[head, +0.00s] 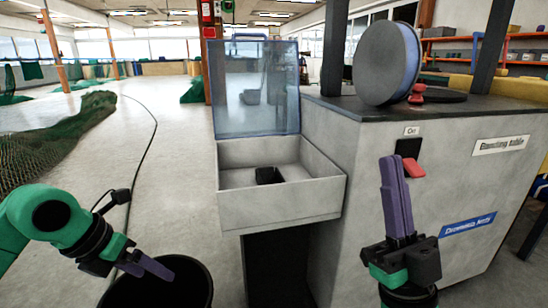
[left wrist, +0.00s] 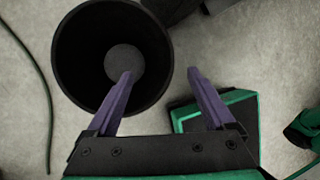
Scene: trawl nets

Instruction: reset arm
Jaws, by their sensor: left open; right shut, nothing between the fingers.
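My left gripper (head: 158,268) is low at the left, over the mouth of a black round bin (head: 200,290). In the left wrist view its two purple fingers (left wrist: 159,72) are spread with nothing between them. The bin (left wrist: 68,62) lies below, and the left finger overlaps its opening. My right gripper (head: 390,162) points upward in front of the grey bench. Its purple fingers are together and hold nothing. It is just left of a red switch lever (head: 414,168) in the picture; I cannot tell whether they touch.
A grey open box (head: 290,212) with a raised clear lid (head: 255,90) is fixed to the bench (head: 350,140) and holds a small black object (head: 268,175). A large spool (head: 386,64) stands on top. Green netting (head: 50,150) and a dark cable (head: 150,140) lie on the floor at left.

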